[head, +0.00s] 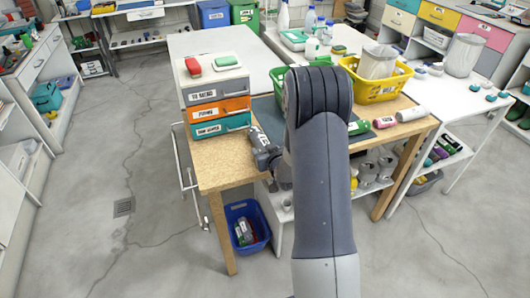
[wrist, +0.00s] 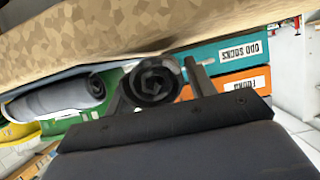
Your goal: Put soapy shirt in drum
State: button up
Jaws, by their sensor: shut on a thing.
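My gripper (head: 266,160) is at the front of the wooden table, beside the stacked drawers. In the wrist view, its two fingers (wrist: 156,82) are on either side of a dark, spirally rolled cloth (wrist: 152,78), and the gripper is shut on it. I cannot tell whether this roll is the soapy shirt, and I see no suds. I cannot make out a drum for certain; my arm hides part of the table.
Stacked drawers (head: 216,95) labelled in grey, orange and teal stand left of the gripper. A yellow basket (head: 376,90) holds a pale cylinder. A blue bin (head: 246,226) is on the floor below. A pale grey roll (wrist: 52,99) lies left in the wrist view. Open floor lies left.

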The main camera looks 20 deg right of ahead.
jog(key=shift+f, duration=0.3)
jog(key=shift+f, duration=0.1)
jog(key=o, duration=1.1)
jog(key=shift+c, duration=0.2)
